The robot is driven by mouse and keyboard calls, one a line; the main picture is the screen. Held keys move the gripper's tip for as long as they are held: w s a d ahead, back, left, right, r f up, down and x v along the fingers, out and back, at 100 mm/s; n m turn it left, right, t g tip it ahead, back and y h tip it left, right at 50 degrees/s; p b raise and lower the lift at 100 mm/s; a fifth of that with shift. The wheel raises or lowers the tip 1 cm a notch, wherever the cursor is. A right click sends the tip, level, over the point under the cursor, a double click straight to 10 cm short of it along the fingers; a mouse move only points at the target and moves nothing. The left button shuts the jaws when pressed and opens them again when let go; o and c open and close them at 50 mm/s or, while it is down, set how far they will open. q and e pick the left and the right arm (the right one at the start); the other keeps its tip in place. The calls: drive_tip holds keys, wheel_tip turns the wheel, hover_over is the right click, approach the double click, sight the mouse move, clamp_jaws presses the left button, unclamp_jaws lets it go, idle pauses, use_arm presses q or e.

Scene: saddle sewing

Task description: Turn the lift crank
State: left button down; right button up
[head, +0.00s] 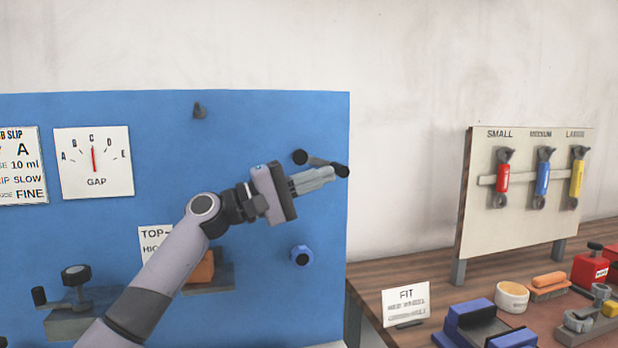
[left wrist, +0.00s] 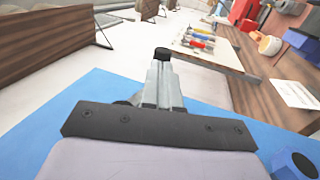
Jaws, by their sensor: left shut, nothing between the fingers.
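A dark crank (head: 318,161) is on the blue panel near its right edge, with a round black hub at its upper left and a black knob at its right end. My left gripper (head: 328,174) is shut and empty, its fingers pointing right with their tips right beside the crank's knob. The fingers partly cover the crank arm, and I cannot tell whether they touch it. In the left wrist view the closed fingers (left wrist: 164,85) point at the black knob (left wrist: 162,53), just beyond their tips. My right gripper is not in view.
A blue knob (head: 302,255) sits on the panel below the crank. A GAP dial (head: 94,162) is at left. Another black-handled device (head: 76,276) stands lower left. A tool board (head: 525,225) and a wooden bench (head: 370,285) with several items are at right.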

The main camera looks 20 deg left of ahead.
use_arm(q)
drive_tip(key=b, duration=0.1)
drive_tip(key=d+t+h+b, duration=0.1)
drive_tip(key=b, duration=0.1)
drive_tip(key=shift+w+r, duration=0.3)
idle(0.4)
